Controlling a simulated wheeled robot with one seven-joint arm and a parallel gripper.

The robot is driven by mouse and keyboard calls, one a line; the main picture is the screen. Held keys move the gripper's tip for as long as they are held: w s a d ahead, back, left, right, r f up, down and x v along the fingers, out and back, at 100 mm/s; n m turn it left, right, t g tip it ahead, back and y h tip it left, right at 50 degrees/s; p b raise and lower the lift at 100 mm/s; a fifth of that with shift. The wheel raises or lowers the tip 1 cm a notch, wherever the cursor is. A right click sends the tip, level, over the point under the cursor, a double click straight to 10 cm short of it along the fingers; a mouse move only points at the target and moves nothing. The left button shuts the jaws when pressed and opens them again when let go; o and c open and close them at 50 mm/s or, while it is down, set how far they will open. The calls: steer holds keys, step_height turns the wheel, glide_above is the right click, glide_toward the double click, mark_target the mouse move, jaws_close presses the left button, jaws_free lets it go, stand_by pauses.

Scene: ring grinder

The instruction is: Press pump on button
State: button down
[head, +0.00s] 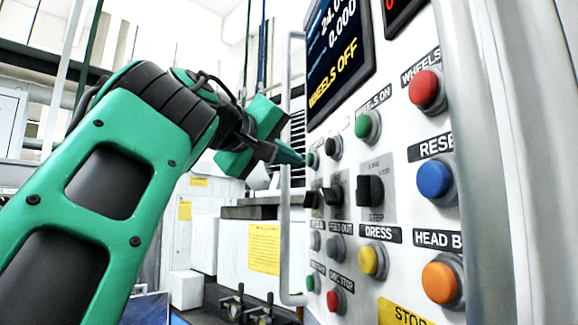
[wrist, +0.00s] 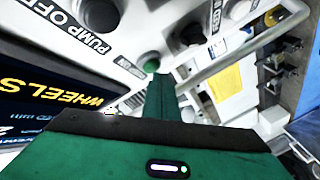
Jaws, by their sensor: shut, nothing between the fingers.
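The pump on button is the small green button (head: 312,160) at the far left of the panel's button row. It also shows in the wrist view (wrist: 149,61), with a small label beside it too blurred to read. My gripper (head: 299,160) is shut and empty, its green fingertips pointing at this button. In the wrist view the fingertips (wrist: 155,78) overlap the button's lower edge, so I cannot tell whether they touch it. The black pump off button (wrist: 101,14) sits beside it, with its label readable.
The control panel carries a green wheels on button (head: 363,126), a red button (head: 425,89), a blue reset button (head: 434,179) and black knobs (head: 370,190). A metal handrail (head: 284,230) runs along the panel's left edge, close to my gripper. A screen (head: 340,50) reads WHEELS OFF.

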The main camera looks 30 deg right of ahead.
steer(key=shift+s+d, duration=0.15)
steer(key=shift+d, duration=0.4)
stand_by(1.0)
steer(key=shift+a, duration=0.1)
steer(key=shift+w+a, duration=0.25)
steer(key=shift+a, duration=0.55)
steer(key=a, duration=0.2)
steer(key=w+a, duration=0.1)
steer(key=a, duration=0.2)
steer(key=shift+w, duration=0.15)
stand_by(0.8)
